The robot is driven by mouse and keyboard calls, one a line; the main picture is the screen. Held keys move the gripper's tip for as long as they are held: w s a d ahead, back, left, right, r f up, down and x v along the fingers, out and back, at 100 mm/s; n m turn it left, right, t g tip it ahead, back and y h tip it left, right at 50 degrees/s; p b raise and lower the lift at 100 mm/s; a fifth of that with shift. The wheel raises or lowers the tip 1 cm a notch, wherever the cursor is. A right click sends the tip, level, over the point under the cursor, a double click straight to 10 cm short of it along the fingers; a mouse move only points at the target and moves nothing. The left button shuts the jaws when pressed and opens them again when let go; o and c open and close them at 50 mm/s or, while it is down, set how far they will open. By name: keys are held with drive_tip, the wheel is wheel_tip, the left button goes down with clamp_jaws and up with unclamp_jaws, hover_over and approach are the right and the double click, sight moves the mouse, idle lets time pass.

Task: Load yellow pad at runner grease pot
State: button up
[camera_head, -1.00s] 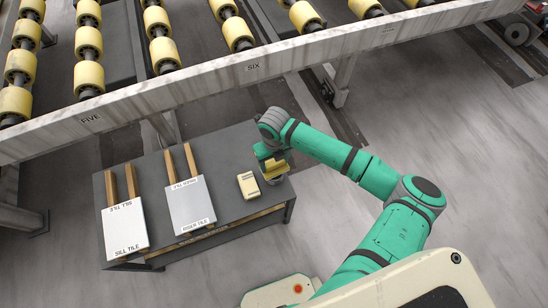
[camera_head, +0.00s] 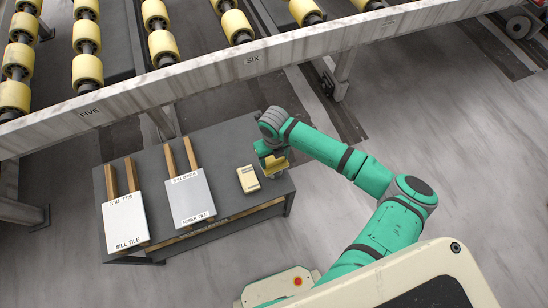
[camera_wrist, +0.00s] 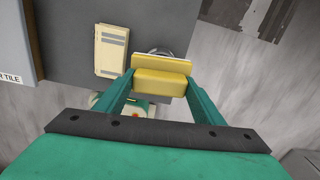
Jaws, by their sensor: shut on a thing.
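The yellow pad (camera_head: 277,163) is held in my gripper (camera_head: 270,159) over the right end of a dark table. The wrist view shows the pad (camera_wrist: 160,84) clamped between both green fingers, with a wider yellow plate along its far edge. A round metallic rim, likely the grease pot (camera_wrist: 160,52), shows just beyond the pad; most of it is hidden behind the pad. I cannot tell whether the pad touches the pot or its grease.
A cream block with grey bands (camera_head: 248,179) lies left of the gripper. The sill tile (camera_head: 125,222) and riser tile (camera_head: 190,200) lie on wooden strips farther left. A stone slab beam (camera_head: 190,82) and rows of yellow rollers (camera_head: 86,70) stand behind the table.

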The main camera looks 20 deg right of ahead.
sight(274, 159)
drive_tip(key=shift+f, duration=0.55)
idle(1.5)
drive_tip(key=shift+r, duration=3.55)
